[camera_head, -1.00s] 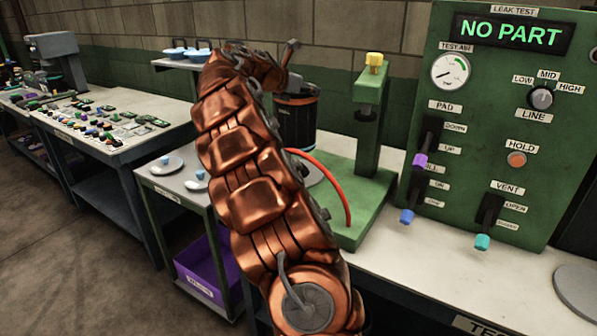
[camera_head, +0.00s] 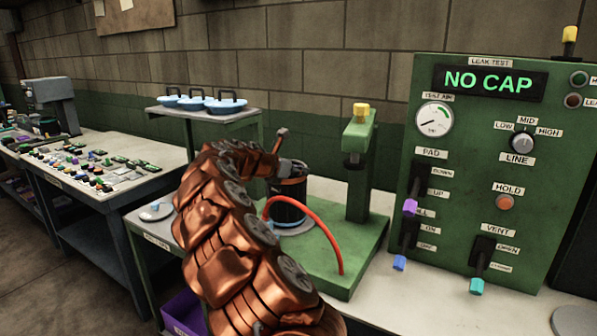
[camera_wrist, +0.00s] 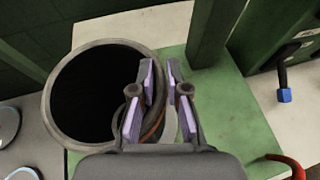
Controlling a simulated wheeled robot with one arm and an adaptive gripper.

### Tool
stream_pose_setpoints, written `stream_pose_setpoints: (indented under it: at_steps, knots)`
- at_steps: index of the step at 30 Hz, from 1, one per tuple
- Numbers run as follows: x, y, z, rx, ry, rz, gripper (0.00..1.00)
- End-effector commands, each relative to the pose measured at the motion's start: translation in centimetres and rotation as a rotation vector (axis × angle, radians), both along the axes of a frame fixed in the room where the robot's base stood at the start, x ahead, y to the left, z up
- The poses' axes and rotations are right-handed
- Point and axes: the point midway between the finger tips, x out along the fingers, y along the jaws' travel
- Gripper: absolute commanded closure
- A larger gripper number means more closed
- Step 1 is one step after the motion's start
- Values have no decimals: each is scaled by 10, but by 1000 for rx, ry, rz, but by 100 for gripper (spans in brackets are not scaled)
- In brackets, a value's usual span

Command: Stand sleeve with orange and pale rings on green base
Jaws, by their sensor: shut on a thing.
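The dark sleeve (camera_head: 289,202) stands upright at the left of the green base (camera_head: 350,262), over a pale round seat (camera_head: 296,229). An orange ring shows near its top; a pale ring is hard to make out. My gripper (camera_head: 290,167) is at its rim. In the wrist view, the sleeve's open mouth (camera_wrist: 95,95) is at the left, and my gripper (camera_wrist: 160,95) is shut on its wall, with purple-padded fingers on either side. My arm hides part of the sleeve's lower left, and whether it sits flush cannot be told.
A red hose (camera_head: 318,225) arches in front of the sleeve. A green post (camera_head: 360,165) stands behind on the base. The test panel (camera_head: 470,160) at right reads NO CAP. Blue lids (camera_head: 208,104) with handles stand on a rear shelf. A white dish (camera_head: 156,211) is at left.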

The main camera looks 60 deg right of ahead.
Motion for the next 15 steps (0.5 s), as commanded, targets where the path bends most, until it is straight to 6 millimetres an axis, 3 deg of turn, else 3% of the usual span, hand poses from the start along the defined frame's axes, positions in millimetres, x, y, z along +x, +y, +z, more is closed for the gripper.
stream_pose_setpoints:
  at_steps: [10, 11, 15]
  knots:
    - [0, 0, 0, -3, -2, 1, 100]
    - [0, 0, -2, -2, -2, 1, 85]
    - [0, 0, -2, -2, -2, 0, 70]
